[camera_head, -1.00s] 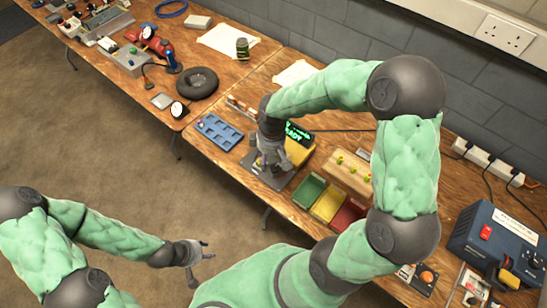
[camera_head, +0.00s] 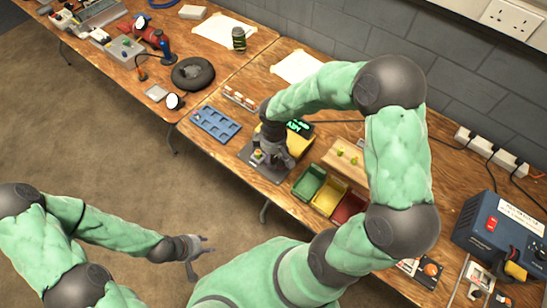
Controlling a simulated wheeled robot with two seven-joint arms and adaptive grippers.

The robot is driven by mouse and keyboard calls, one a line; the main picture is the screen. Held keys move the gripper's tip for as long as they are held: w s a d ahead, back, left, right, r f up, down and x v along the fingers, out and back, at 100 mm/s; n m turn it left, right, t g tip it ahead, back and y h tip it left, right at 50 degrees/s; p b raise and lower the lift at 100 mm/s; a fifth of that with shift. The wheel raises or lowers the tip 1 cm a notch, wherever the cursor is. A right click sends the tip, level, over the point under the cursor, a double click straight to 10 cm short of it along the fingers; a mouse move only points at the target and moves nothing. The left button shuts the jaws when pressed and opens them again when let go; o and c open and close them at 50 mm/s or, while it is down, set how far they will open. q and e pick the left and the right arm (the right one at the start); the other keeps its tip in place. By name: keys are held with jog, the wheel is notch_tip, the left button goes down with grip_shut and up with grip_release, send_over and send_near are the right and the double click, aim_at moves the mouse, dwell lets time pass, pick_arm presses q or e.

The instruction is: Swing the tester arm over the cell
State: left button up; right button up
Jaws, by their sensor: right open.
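The tester (camera_head: 299,143) stands on the right-hand bench, with a yellow body and a lit green display (camera_head: 300,126). A dark base plate (camera_head: 270,173) lies in front of it. A small yellow-green item (camera_head: 257,155), perhaps the cell, shows on this plate at the left edge of my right gripper. My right gripper (camera_head: 275,161) points down over the plate, open, and covers part of it. I cannot make out the tester arm or whether the gripper touches it. My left gripper (camera_head: 200,256) is open and empty, over the floor in front of the bench.
A blue compartment tray (camera_head: 214,124) lies left of the plate. A blue power unit (camera_head: 500,240) is at far right. My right forearm hides some bench.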

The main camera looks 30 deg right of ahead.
jog(key=shift+f, duration=0.4)
grip_shut()
